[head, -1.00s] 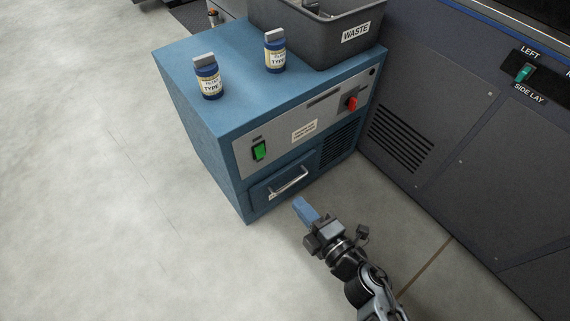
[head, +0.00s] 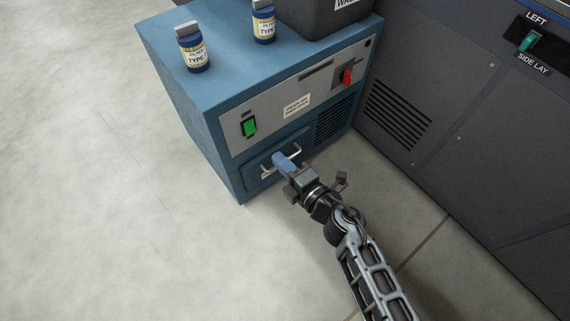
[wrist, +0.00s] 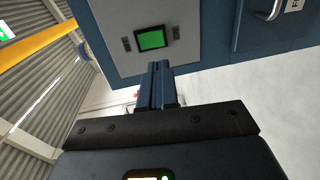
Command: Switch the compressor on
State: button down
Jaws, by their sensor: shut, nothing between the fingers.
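The compressor is a blue cabinet (head: 195,105) with a grey front panel, standing on the floor. A green rocker switch (head: 249,127) sits at the left of the panel. It also shows in the wrist view (wrist: 152,38), just beyond my fingertips. My gripper (head: 281,158) is shut and empty. In the head view it overlaps the drawer handle (head: 293,153), below and right of the green switch. In the wrist view the closed fingers (wrist: 155,68) point at the green switch, apparently with a gap.
Two blue filter bottles (head: 192,52) (head: 263,24) and a dark waste bin (head: 325,16) stand on the cabinet top. A dark machine (head: 440,110) with a side lay switch (head: 529,41) stands to the right. The floor at left is clear.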

aim_at(252, 132)
jog(key=b+x, duration=0.3)
jog(key=x, duration=0.7)
jog(key=shift+a+b, duration=0.15)
jog(key=shift+b, duration=0.2)
jog(key=shift+f, duration=0.1)
jog(key=shift+w+b, duration=0.15)
jog(key=shift+b, duration=0.65)
